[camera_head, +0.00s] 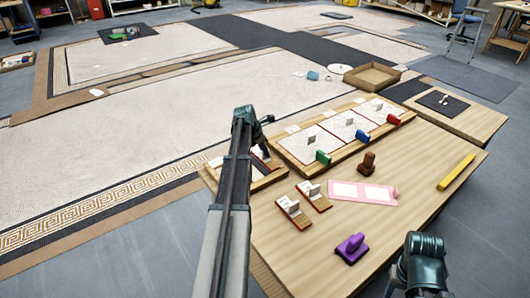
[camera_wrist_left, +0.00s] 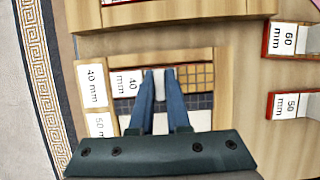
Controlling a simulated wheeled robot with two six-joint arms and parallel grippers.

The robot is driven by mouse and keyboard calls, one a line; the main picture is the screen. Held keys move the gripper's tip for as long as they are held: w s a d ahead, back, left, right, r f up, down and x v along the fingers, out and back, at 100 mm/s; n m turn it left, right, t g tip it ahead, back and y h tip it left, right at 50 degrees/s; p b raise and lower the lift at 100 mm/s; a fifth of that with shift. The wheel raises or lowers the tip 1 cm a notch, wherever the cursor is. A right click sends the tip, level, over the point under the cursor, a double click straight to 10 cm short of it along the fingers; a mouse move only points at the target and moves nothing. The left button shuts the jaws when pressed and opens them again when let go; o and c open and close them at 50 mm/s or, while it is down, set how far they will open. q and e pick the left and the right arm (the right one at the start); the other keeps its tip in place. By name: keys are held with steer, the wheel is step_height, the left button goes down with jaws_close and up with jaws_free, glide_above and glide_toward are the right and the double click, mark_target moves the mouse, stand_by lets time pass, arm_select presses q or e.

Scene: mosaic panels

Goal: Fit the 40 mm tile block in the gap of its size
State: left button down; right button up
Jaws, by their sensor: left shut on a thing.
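My left gripper (camera_wrist_left: 159,72) is shut on the upright pale grip of the 40 mm tile block (camera_wrist_left: 127,84). In the left wrist view the block lies at or over the top gap of the wooden frame, beside the frame's own 40 mm label (camera_wrist_left: 92,85). I cannot tell whether it is fully seated. The frame (camera_head: 270,180) stands on the table's left end in the head view, where the wrist largely hides the block. The 60 mm block (camera_wrist_left: 285,40) and the 50 mm block (camera_wrist_left: 286,106) lie apart, right of the frame. Of my right arm only a dark link shows.
A wooden panel tray (camera_head: 293,160) with green, blue and red clips stands behind. The table (camera_head: 300,255) also holds a purple tool (camera_head: 351,248), a pink strip (camera_head: 362,191), a brown stamp (camera_head: 367,162) and a yellow bar (camera_head: 456,172).

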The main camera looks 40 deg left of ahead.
arm_select(q)
steer(key=shift+f, duration=0.2)
steer(key=c, duration=1.3)
jaws_free()
steer(key=shift+c, duration=0.2)
steer(key=o, duration=0.5)
steer(key=shift+r, duration=0.15)
steer(key=p+v, duration=1.2)
steer(key=v, duration=0.1)
steer(key=shift+s+a+r+p, duration=0.1)
steer(key=shift+s+r+p, duration=0.1)
steer(key=shift+p, duration=0.1)
